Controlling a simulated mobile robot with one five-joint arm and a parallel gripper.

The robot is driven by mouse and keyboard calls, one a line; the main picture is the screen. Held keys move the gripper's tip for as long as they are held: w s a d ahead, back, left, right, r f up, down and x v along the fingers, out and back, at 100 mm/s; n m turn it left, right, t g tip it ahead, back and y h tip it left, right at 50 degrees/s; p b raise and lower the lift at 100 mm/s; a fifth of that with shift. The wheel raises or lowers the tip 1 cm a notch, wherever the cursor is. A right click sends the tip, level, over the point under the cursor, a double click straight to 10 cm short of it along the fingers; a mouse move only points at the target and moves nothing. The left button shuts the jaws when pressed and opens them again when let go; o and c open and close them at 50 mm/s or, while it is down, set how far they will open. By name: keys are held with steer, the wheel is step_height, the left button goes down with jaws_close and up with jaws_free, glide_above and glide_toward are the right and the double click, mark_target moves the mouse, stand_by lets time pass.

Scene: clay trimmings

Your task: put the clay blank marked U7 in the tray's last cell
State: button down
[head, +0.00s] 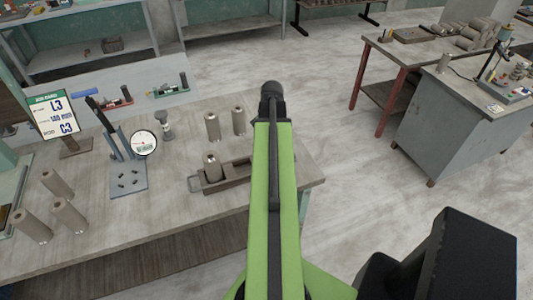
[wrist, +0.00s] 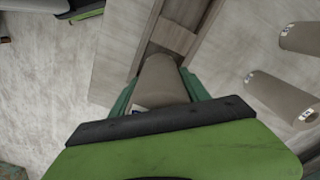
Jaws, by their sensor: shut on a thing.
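In the wrist view my gripper (wrist: 158,92) is shut on a grey-brown cylindrical clay blank (wrist: 162,80), its green fingers at either side. A dark scrap of its label shows by the left finger, but the mark is not readable. The held blank is over or in the long tray (wrist: 142,42); I cannot tell whether it touches the floor of a cell. In the head view the tray (head: 224,182) lies near the table's right end, with another blank (head: 211,168) upright in its left part. My green arm hides the tray's right part and my gripper there.
Two blanks (head: 212,126) (head: 238,120) stand behind the tray; two show at right in the wrist view (wrist: 282,95). Three more (head: 62,216) are at left. A stand (head: 128,178), dial gauge (head: 144,144) and job card (head: 57,114) are on the table (head: 160,215).

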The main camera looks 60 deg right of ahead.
steer(key=shift+s+f+b, duration=0.2)
steer(key=shift+f+b, duration=0.1)
steer(key=shift+b, duration=0.1)
step_height(320, 180, down, 4)
steer(key=b, duration=0.3)
steer(key=shift+w+r, duration=0.15)
steer(key=shift+r, duration=0.05)
steer(key=shift+a+r, duration=0.1)
steer(key=shift+r, duration=0.15)
steer(key=shift+w+f, duration=0.1)
steer(key=shift+f, duration=0.1)
steer(key=c, duration=0.5)
jaws_free()
step_height(320, 180, up, 13)
steer(key=p, duration=1.2)
steer(key=shift+f, duration=0.3)
